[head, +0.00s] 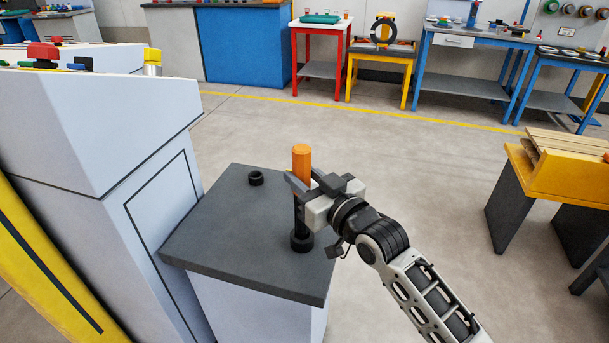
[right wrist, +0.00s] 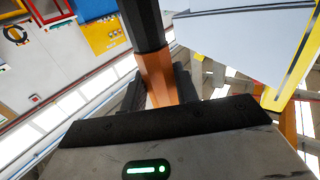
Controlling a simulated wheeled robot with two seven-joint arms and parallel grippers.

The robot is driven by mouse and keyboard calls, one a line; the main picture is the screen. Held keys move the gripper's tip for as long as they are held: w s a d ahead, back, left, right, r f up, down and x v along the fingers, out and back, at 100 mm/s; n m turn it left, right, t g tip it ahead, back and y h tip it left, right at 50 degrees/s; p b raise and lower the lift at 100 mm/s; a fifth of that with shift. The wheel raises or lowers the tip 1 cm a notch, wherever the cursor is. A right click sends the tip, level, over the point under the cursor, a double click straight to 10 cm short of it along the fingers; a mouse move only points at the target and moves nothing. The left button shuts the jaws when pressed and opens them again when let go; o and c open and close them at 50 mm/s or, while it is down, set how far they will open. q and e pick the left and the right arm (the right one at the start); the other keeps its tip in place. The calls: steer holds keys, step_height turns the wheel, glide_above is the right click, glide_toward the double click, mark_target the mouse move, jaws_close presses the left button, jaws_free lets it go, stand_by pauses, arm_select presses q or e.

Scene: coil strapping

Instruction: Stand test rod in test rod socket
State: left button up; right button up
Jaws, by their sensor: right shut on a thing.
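The test rod (head: 301,160) has an orange upper part and a black lower part, and stands about upright. My right gripper (head: 303,186) is shut around its middle, and its fingers hide part of it. The rod's black lower end meets a black ring-shaped socket (head: 301,242) near the front edge of the dark cabinet top. I cannot tell how deep it sits in the ring. A second, empty black ring socket (head: 256,178) is farther back. In the right wrist view the rod (right wrist: 157,75) shows between the fingers. My left gripper is out of view.
The small cabinet's dark top (head: 215,225) is otherwise bare. A tall pale console (head: 95,130) stands close on its left. A yellow bench with wooden slats (head: 565,180) is at the right. Open floor lies behind, with workbenches along the back wall.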

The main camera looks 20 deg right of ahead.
steer(key=shift+f+b, duration=0.3)
steer(key=shift+f, duration=0.25)
steer(key=o, duration=1.1)
steer(key=v, duration=1.5)
steer(key=s+a+f+g, duration=0.2)
steer(key=s+f, duration=0.1)
steer(key=f, duration=0.3)
steer(key=s+a+f+m+g+h, duration=0.1)
steer(key=s+a+f+g, duration=0.1)
steer(key=f, duration=0.5)
steer(key=s+a+f+g+h, duration=0.1)
steer(key=s+a+f+g, duration=0.1)
steer(key=f, duration=0.4)
steer(key=shift+s+a+f, duration=0.1)
steer(key=shift+s+a, duration=0.15)
steer(key=shift+s, duration=0.35)
steer(key=shift+s+a+f, duration=0.1)
steer(key=shift+s+a, duration=0.15)
steer(key=shift+s, duration=0.35)
